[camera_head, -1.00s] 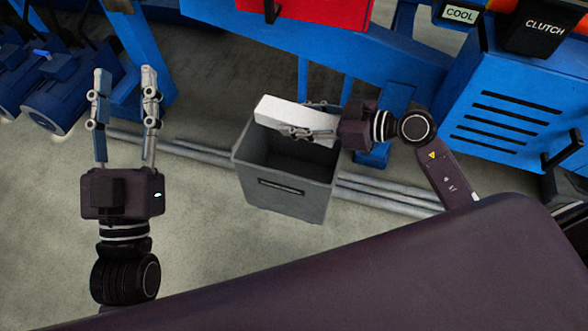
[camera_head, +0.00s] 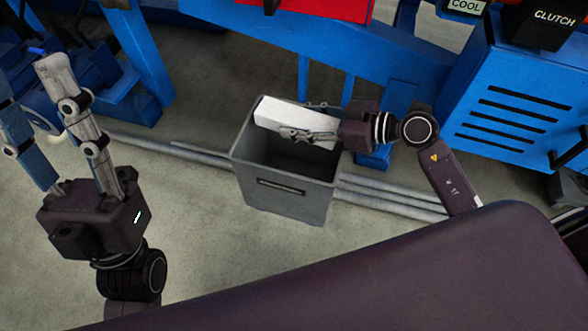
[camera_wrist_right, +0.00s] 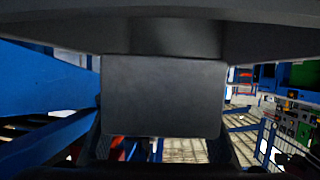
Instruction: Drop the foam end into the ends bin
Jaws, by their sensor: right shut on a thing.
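The foam end is a white block (camera_head: 280,117) in the head view, over the back part of the bin's opening. My right gripper (camera_head: 308,120) is shut on it from the right. The ends bin (camera_head: 287,203) is a grey open-topped box standing on the floor, with a dark slot on its front. Its visible inside looks empty. My left gripper (camera_head: 45,120) is open and empty at the left, well apart from the bin. In the right wrist view a dark flat panel fills the middle, and I cannot make out the block there.
A blue machine frame (camera_head: 340,42) runs behind the bin. A blue cabinet with dark vents (camera_head: 522,100) stands at the right. Grey pipes (camera_head: 390,200) lie along the floor on both sides of the bin. Bare floor (camera_head: 205,240) is clear at the front left.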

